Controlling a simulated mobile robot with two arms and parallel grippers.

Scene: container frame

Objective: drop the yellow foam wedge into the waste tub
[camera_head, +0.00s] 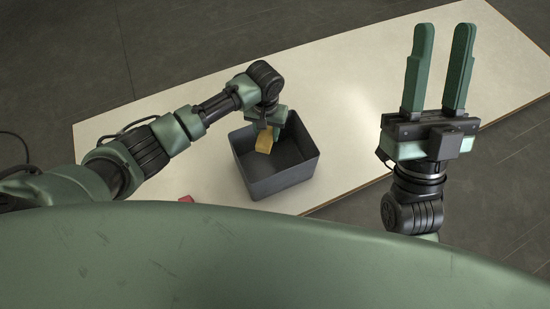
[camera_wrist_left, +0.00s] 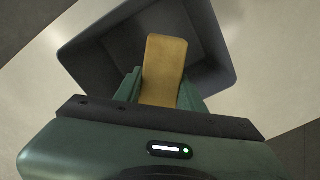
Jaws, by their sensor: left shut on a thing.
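The yellow foam wedge (camera_head: 264,141) is held by my left gripper (camera_head: 270,130), over the opening of the waste tub (camera_head: 279,182). The tub is a dark grey, square, open box on the table. In the left wrist view the wedge (camera_wrist_left: 164,70) sits between the two green fingers (camera_wrist_left: 160,90), with the tub (camera_wrist_left: 85,65) behind it. The part of the wedge between the fingers is partly hidden. My right gripper (camera_head: 438,70) is open and empty, fingers pointing up, to the right of the tub.
The pale table (camera_head: 345,75) has wide free room behind and to the right of the tub. A small red object (camera_head: 186,199) lies left of the tub, near my body, partly hidden. Dark floor surrounds the table.

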